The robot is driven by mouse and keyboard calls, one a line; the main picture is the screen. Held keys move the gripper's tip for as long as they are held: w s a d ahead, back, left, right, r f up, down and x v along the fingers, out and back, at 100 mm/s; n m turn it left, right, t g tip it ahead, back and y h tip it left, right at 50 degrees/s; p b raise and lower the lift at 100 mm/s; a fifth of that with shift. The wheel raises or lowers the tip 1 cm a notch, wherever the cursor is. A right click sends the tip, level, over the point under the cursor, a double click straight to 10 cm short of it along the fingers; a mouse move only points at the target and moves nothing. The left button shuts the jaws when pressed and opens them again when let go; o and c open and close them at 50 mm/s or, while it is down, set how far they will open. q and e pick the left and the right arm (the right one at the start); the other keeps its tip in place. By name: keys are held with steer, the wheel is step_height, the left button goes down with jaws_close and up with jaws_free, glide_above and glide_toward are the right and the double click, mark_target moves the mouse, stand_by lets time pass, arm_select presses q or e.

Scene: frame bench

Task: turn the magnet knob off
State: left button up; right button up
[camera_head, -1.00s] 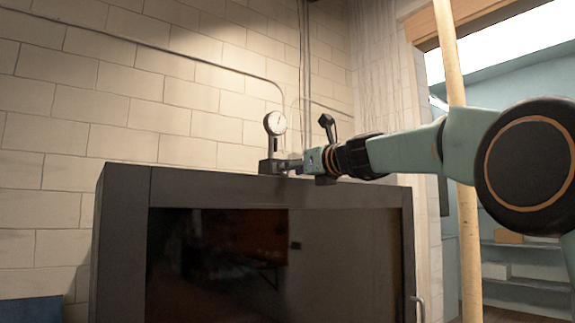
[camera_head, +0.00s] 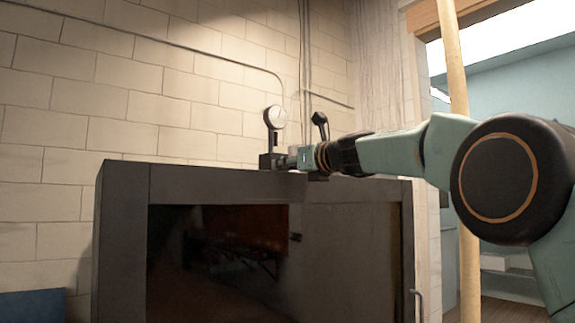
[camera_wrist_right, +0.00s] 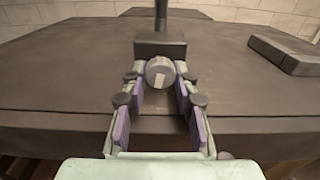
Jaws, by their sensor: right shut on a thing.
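A dial gauge (camera_head: 275,117) on a short post rises from a dark magnet base (camera_head: 267,161) on top of a dark cabinet. In the right wrist view the base (camera_wrist_right: 160,45) shows as a dark block with the post going up out of frame. The round grey knob (camera_wrist_right: 161,72), with a pale bar across its face, is on the base's near side. My right gripper (camera_head: 287,162) reaches in from the right, and its two fingers are shut on the knob, one at each side. My left gripper is in neither view.
The cabinet (camera_head: 125,235) has a dark glass front and a handle (camera_head: 418,305) at its right. A flat dark block (camera_wrist_right: 287,54) lies on the top, right of the base. A pale pole (camera_head: 463,230) stands behind my right arm. The tiled wall is behind.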

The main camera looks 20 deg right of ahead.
steer(key=shift+s+r, duration=0.1)
steer(key=shift+r, duration=0.05)
jaws_close()
steer(key=shift+r+n, duration=0.1)
steer(key=shift+n, duration=1)
steer(key=shift+o, duration=2.4)
jaws_free()
steer(key=o, duration=0.3)
steer(key=shift+s, duration=0.1)
steer(key=shift+d, duration=0.1)
